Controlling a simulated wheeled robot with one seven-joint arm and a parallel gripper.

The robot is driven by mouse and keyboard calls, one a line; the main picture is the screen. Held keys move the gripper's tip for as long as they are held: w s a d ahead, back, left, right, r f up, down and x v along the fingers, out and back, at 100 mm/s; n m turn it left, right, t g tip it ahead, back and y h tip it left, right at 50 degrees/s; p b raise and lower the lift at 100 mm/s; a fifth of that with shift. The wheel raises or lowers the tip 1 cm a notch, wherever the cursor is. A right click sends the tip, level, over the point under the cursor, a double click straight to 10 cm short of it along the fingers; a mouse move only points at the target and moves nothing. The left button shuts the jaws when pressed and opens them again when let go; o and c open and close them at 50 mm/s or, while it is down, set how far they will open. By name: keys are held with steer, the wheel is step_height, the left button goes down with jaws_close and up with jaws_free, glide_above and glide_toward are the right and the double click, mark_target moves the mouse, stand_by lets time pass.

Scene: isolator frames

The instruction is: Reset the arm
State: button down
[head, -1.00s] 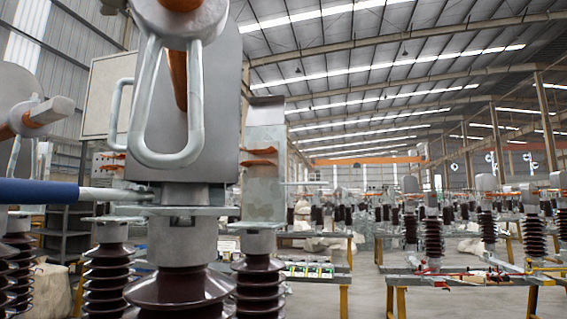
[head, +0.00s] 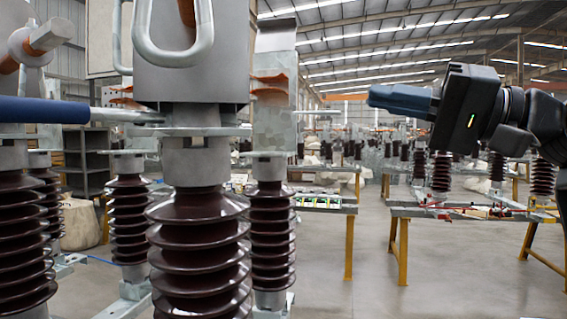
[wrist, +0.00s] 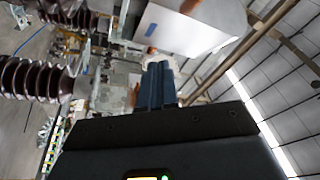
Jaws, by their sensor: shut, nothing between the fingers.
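My gripper (head: 372,96) is at the right of the head view. Its blue fingers point left toward the isolator frame and lie together, with nothing held. In the wrist view the closed blue fingers (wrist: 158,84) show at the middle. The near isolator frame has a dark brown ribbed insulator (head: 200,240) with a grey metal box (head: 190,80) and a looped metal handle on top. A clear gap shows in the head view between my fingertips and this frame.
A blue-sleeved rod (head: 45,110) runs in from the left to the near frame. More ribbed insulators (head: 270,215) stand close behind it. A work table (head: 475,212) with yellow legs stands at the right. Open floor (head: 350,295) lies in the lower middle.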

step_height(320, 180, down, 21)
steer(key=w+d+m+t+h, duration=0.2)
steer(key=m+t+h, duration=0.4)
steer(key=m+t, duration=0.2)
steer(key=s+d+f+m+h, duration=0.1)
steer(key=s+f+h, duration=0.2)
steer(key=f, duration=0.3)
steer(key=s+f+m+t+h, duration=0.1)
steer(key=s+f+h, duration=0.1)
steer(key=s+f, duration=0.3)
steer(key=s+d+f+m+h, duration=0.1)
steer(key=s+f+h, duration=0.15)
steer(key=f, duration=0.55)
steer(key=s+d+f+n+g+h, duration=0.15)
steer(key=s+f, duration=0.25)
steer(key=s, duration=0.4)
steer(key=s+d+f+n+h, duration=0.1)
steer(key=s+f+h, duration=0.3)
steer(key=s, duration=0.5)
steer(key=s+d+r+n+g, duration=0.1)
steer(key=s+n, duration=0.6)
steer(key=s, duration=0.9)
steer(key=shift+s+r+y, duration=0.25)
steer(key=shift+r+y, duration=0.05)
steer(key=shift+r, duration=0.25)
steer(key=shift+d, duration=0.1)
